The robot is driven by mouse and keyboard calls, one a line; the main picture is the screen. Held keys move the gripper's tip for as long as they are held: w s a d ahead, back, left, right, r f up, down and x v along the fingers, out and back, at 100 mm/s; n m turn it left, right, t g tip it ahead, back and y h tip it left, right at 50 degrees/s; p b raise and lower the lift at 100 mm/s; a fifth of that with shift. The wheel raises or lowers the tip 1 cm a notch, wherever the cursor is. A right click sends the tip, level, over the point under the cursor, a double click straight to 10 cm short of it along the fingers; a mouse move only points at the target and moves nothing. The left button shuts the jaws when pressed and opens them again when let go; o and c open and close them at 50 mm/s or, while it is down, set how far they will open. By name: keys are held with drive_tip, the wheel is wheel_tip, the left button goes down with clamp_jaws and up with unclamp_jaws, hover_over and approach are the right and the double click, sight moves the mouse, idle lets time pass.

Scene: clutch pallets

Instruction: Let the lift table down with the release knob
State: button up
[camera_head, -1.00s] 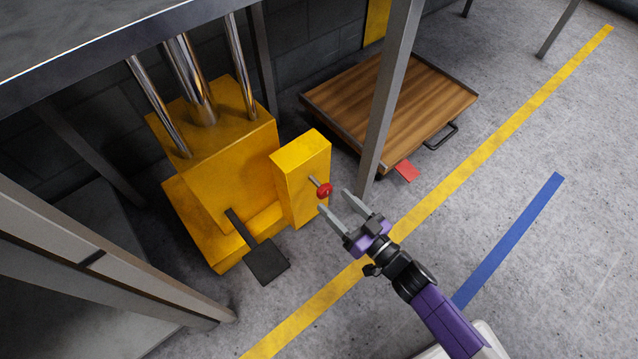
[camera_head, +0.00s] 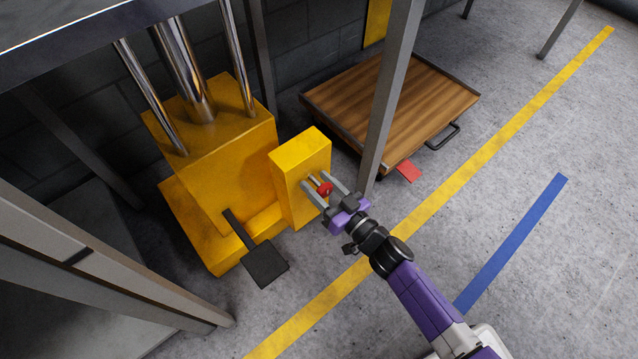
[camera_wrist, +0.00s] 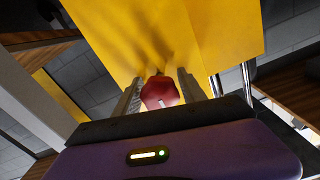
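The release knob (camera_head: 325,189) is red and sits on a thin metal stem on the side of a yellow box (camera_head: 303,170). The yellow box stands beside the yellow base (camera_head: 227,160) of the lift table. The dark lift table top (camera_head: 80,40) is raised at upper left on chrome rods. My gripper (camera_head: 318,178) is open, with one finger on each side of the knob. In the wrist view the knob (camera_wrist: 160,92) lies between the two fingers (camera_wrist: 158,90), with a gap visible on both sides.
A black foot pedal (camera_head: 264,265) sticks out from the base, left of my gripper. A grey post (camera_head: 388,100) stands close to the right. A wooden-topped cart (camera_head: 400,100) with a red pedal (camera_head: 408,171) is behind it. Open floor lies to the right.

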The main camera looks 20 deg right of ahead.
clamp_jaws()
